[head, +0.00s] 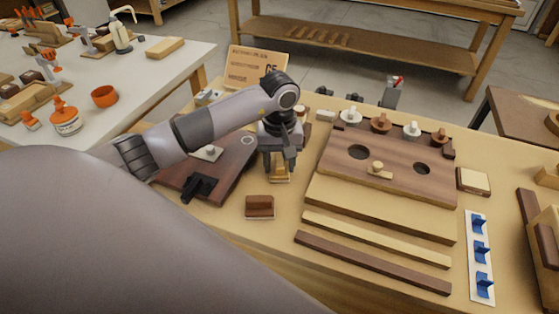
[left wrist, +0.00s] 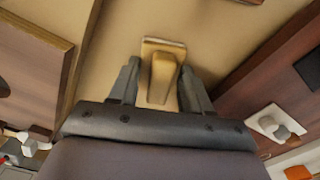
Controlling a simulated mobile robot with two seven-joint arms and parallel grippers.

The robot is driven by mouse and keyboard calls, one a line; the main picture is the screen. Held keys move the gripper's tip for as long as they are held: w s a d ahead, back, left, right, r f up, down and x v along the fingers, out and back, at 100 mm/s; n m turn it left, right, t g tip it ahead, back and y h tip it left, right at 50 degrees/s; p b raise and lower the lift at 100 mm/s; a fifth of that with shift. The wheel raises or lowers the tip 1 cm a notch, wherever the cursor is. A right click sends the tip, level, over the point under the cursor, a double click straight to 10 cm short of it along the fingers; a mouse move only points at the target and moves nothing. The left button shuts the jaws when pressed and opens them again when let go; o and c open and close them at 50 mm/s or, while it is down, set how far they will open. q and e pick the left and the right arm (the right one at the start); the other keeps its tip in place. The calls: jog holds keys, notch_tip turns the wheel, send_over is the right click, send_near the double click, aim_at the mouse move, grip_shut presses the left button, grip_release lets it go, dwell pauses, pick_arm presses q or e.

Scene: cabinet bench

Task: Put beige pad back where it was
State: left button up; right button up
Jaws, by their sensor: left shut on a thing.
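The beige pad (head: 279,177) is a small light block with a raised grip. My left gripper (head: 280,163) points down over it, shut on its grip, in the strip of bench between the dark board and the large wooden panel. In the left wrist view the pad (left wrist: 164,45) sits between the two fingers (left wrist: 160,85), its flat base sticking out past the tips. I cannot tell whether its underside touches the bench. My right gripper is not in view.
A brown block (head: 260,207) lies just in front of the pad. A dark board (head: 222,172) is to the left, a panel with round holes (head: 400,172) to the right. A dark-edged beige block (head: 473,181) lies farther right. Bare bench (head: 255,235) shows in front.

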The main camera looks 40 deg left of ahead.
aim_at(279, 161)
pick_arm(q)
jog(key=shift+f, duration=0.2)
jog(key=o, duration=0.9)
jog(key=shift+r, duration=0.1)
jog(key=shift+o, duration=0.2)
jog(key=shift+r, duration=0.1)
jog(key=shift+r, duration=0.2)
notch_tip(279, 161, up, 12)
jog(key=shift+f+b, duration=0.15)
jog(key=shift+b, duration=0.2)
